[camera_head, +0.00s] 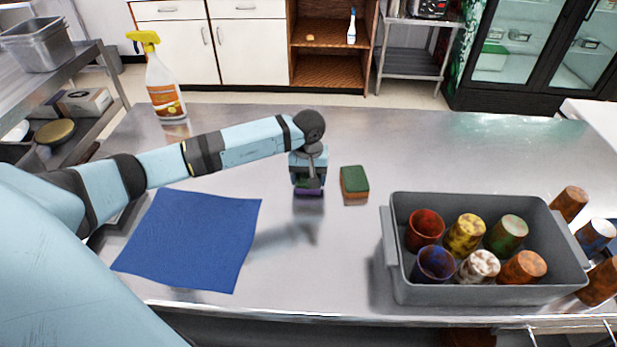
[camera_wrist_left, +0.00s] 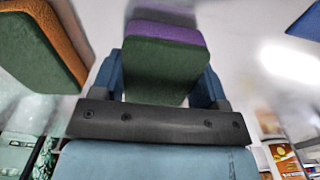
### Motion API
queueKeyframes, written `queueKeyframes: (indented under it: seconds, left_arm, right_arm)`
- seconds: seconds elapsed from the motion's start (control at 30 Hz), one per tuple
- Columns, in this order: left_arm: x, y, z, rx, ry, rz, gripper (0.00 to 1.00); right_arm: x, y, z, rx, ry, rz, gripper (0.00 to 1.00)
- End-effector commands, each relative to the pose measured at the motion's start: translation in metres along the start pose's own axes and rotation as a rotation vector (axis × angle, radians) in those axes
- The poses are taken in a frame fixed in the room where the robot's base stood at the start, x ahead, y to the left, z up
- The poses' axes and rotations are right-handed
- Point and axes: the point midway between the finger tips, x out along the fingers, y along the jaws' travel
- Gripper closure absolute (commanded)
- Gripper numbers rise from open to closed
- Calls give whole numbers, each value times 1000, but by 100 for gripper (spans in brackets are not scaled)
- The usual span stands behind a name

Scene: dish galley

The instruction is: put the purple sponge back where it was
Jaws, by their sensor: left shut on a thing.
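The purple sponge (camera_wrist_left: 167,33) has a dark green layer and sits between the fingers of my left gripper (camera_wrist_left: 165,75) in the left wrist view. In the head view, my left gripper (camera_head: 309,184) points down over the steel table, shut on the sponge. Only a purple strip of the sponge (camera_head: 309,192) shows below the fingers there. I cannot tell whether it touches the table. Another sponge, orange with a green top (camera_head: 355,180), lies just to the right of the gripper. It also shows at the left of the left wrist view (camera_wrist_left: 45,45). My right gripper is not in view.
A blue cloth (camera_head: 190,240) lies flat left of the gripper. A grey bin (camera_head: 480,293) with several colored cups stands at the right, with more cups beyond it. A spray bottle (camera_head: 163,85) stands at the back left. The table (camera_head: 330,265) is clear between cloth and bin.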

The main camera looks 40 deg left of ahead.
Motion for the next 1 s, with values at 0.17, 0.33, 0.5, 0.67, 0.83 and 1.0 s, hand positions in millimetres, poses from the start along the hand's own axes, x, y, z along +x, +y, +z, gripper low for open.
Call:
queueKeyframes:
  seconds: [0.17, 0.33, 0.5, 0.67, 0.83, 1.0]
  left_arm:
    - [8, 0, 0, -1, 2, 2, 58]
    - [9, 0, 0, 0, 1, 1, 58]
    - [11, 0, 0, 0, 1, 1, 19]
    - [11, 0, 0, 0, 1, 1, 7]
    - [10, 0, 0, 0, 1, 1, 7]
    - [-3, 0, -1, 1, 4, 2, 7]
  right_arm:
    - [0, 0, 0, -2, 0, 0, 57]
    - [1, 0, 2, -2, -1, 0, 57]
    - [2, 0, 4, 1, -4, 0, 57]
    - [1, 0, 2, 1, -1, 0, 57]
    - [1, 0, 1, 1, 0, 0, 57]
    - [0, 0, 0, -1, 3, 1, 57]
